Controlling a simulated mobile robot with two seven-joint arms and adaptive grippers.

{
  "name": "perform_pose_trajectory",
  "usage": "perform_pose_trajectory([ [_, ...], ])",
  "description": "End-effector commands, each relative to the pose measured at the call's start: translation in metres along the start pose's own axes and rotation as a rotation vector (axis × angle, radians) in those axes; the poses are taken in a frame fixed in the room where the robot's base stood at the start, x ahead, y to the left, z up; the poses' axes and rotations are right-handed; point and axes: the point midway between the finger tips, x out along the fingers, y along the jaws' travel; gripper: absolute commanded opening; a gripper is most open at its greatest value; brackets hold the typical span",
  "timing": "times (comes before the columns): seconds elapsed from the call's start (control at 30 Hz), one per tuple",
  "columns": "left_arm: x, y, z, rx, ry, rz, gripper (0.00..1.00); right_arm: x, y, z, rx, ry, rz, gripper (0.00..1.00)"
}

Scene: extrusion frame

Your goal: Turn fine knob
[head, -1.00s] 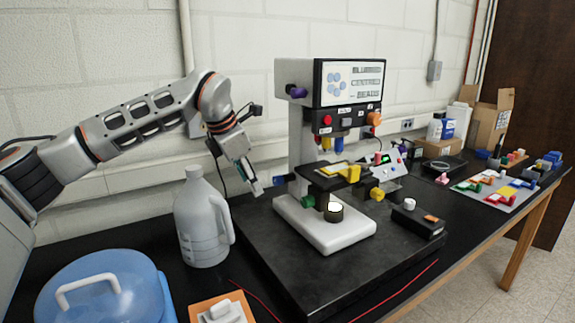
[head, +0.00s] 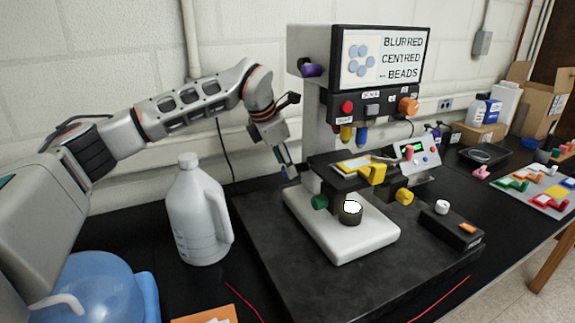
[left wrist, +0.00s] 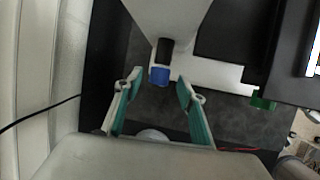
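The microscope stands on a white base (head: 350,238) with a screen (head: 383,58) reading "BLURRED CENTRED -- BEADS". A knob with a blue end (left wrist: 160,75) sticks out from its left side. A green knob (head: 320,202) and a yellow knob (head: 404,196) sit lower on the stage, and a purple knob (head: 311,70) is near the top. I cannot tell which is the fine knob. My left gripper (head: 287,165) is open. In the left wrist view its fingers (left wrist: 155,95) stand either side of and just short of the blue-ended knob. My right gripper is out of view.
A white jug (head: 196,215) stands left of the dark slab (head: 280,260). A blue container (head: 100,290) is at the front left. A small control box (head: 455,225) lies at right. The wall is close behind my left arm.

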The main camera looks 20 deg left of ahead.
Motion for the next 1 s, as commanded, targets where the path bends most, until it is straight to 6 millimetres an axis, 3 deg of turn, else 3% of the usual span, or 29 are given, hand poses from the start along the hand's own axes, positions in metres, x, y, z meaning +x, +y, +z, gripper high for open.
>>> perform_pose_trajectory([
  [0.2, 0.018, -0.001, 0.001, 0.0, 0.0, -0.001, 0.4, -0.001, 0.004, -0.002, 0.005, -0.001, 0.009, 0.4],
  [0.47, 0.02, 0.0, 0.0, 0.0, -0.001, 0.0, 0.4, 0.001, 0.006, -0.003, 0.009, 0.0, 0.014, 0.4],
  [0.5, 0.02, 0.0, 0.0, 0.0, -0.001, 0.0, 0.37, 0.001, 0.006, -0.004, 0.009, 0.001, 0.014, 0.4],
  [0.63, 0.02, 0.0, 0.0, 0.001, -0.001, 0.0, 0.04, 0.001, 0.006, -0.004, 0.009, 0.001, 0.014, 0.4],
  [1.0, 0.021, -0.001, 0.0, 0.018, -0.001, 0.034, 0.02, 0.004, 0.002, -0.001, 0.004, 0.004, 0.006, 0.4],
])
